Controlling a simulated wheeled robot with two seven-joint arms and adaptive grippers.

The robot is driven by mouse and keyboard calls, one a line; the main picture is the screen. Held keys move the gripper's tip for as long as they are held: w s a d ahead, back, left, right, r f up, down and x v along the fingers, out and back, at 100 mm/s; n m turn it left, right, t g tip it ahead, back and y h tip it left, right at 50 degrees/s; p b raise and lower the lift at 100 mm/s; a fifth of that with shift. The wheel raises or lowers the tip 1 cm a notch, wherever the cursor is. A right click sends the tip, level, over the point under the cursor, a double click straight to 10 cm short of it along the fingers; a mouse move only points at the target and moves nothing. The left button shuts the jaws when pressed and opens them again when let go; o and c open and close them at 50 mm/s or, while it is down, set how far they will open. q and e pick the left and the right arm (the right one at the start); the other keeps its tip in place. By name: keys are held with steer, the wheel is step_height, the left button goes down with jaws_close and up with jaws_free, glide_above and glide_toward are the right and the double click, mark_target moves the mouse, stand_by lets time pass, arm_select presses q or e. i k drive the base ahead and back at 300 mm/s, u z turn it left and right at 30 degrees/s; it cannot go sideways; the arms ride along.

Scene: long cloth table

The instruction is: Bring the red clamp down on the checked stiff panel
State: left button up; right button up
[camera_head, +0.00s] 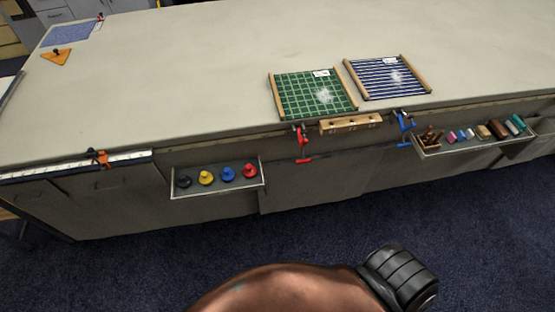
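The red clamp (302,143) hangs on the table's front edge, with its red handle below the edge. Its top is just in front of the near edge of the checked stiff panel (300,97). The view is too small to tell whether its jaw is raised or touches the panel. The panel is green with a pale grid and wooden side strips. It lies flat on the table, with a white label and a whitish patch on it. Neither of my grippers is in view.
A blue striped panel (380,77) lies to the right, with a blue clamp (404,127) at the edge. A wooden rail (350,124) sits between the clamps. A tray (217,190) of coloured knobs and another tray (477,149) stick out in front. The table's left and middle are mostly clear.

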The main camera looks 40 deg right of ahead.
mark_target(303, 143)
steer(key=u, duration=1.45)
steer(key=k, duration=1.1)
steer(key=z, duration=1.55)
